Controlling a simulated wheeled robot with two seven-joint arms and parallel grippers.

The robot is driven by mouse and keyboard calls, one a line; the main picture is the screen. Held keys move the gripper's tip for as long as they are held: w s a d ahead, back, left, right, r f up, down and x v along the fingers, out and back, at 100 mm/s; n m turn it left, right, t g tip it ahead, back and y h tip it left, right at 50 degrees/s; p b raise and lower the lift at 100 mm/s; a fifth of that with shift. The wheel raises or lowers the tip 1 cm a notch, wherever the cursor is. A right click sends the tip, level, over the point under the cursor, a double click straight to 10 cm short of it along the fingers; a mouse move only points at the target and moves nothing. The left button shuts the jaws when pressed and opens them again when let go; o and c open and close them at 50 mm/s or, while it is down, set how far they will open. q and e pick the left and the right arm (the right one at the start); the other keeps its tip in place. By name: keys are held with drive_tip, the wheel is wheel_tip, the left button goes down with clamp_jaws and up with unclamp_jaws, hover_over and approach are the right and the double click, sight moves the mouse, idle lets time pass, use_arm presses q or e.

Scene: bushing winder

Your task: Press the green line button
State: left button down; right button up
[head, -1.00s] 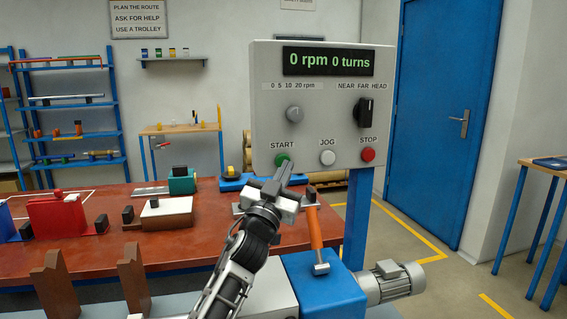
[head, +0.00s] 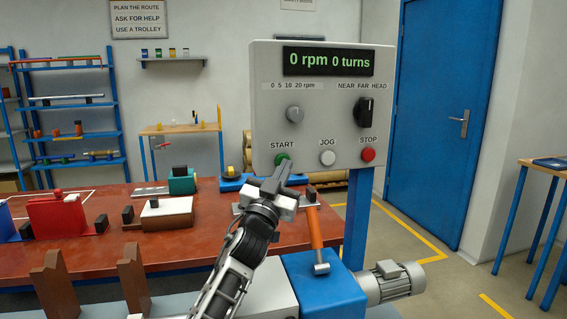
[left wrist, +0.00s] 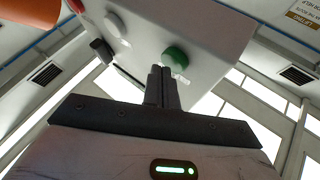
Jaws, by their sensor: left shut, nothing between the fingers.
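The green START button (head: 282,159) is at the lower left of the grey control panel (head: 330,130). In the left wrist view the green button (left wrist: 176,59) stands out from the panel face, just beyond and slightly right of the fingertips. My left gripper (head: 283,168) is shut and empty, its tips close to the button's lower edge in the head view. It also shows shut in the left wrist view (left wrist: 160,72). I cannot tell whether the tips touch the button. The display reads 0 rpm and 0 turns. My right gripper is not in view.
A white JOG button (head: 327,158) and a red STOP button (head: 368,154) sit to the right on the panel. A speed knob (head: 295,114) and a black selector (head: 364,112) are above.

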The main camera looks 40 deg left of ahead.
use_arm(q)
drive_tip(key=shift+w+a, duration=0.25)
drive_tip(key=shift+a, duration=0.05)
idle(0.4)
drive_tip(key=shift+s+d, duration=0.1)
drive_tip(key=shift+d, duration=0.05)
drive_tip(key=shift+s+d, duration=0.45)
drive_tip(key=shift+d, duration=0.05)
idle(0.3)
drive_tip(key=shift+s+d+p, duration=0.55)
drive_tip(key=shift+s+d, duration=1.1)
drive_tip(key=shift+d, duration=0.25)
